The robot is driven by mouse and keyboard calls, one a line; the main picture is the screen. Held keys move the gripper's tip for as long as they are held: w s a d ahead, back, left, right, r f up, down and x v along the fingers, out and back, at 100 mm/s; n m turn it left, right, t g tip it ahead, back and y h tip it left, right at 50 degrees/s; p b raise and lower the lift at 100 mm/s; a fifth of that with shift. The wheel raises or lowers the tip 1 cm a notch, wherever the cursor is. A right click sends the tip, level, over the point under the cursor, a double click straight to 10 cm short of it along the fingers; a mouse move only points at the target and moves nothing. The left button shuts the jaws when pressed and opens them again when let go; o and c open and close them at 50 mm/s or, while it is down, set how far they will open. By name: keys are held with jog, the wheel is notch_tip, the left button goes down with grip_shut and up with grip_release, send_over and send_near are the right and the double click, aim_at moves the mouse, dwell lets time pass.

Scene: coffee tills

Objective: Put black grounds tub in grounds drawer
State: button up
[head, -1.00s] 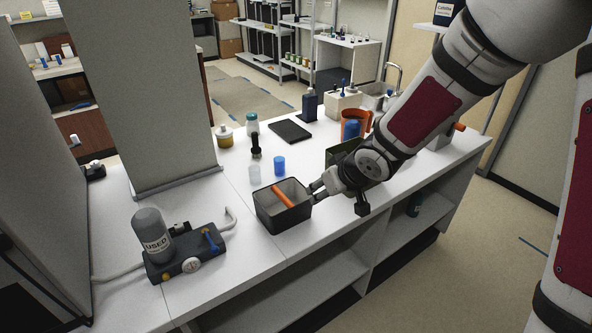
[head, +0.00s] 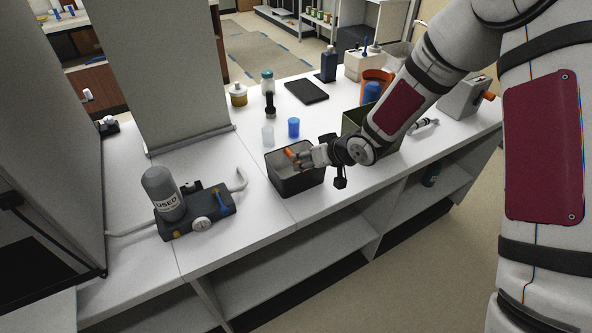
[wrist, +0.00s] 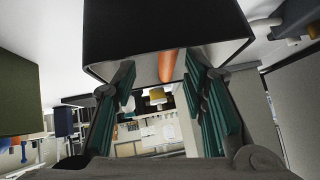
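The black tub (head: 296,186), an open-topped box with a grey inside, stands upright on the white counter. An orange bar-shaped thing (head: 291,155) is in it; it also shows in the wrist view (wrist: 167,66). My gripper (head: 304,158) is at the tub's right rim. In the wrist view my gripper (wrist: 165,85) has its teal-padded fingers apart, with the tub (wrist: 165,25) filling the top middle. I cannot tell whether the fingers touch the tub. I cannot make out a grounds drawer.
A blue cup (head: 294,127) and a clear cup (head: 268,136) stand behind the tub. A dark green bin (head: 353,122) is close behind my wrist. A grey device with a "USED" canister (head: 163,193) stands at left. Counter in front of the tub is clear; open shelves (head: 290,262) lie below.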

aim_at(298, 162)
jog(key=x, duration=0.4)
jog(key=shift+s+a, duration=0.15)
jog(key=shift+a, duration=0.25)
jog(key=shift+w+a+f, duration=0.25)
jog(key=shift+w+f, duration=0.05)
grip_shut()
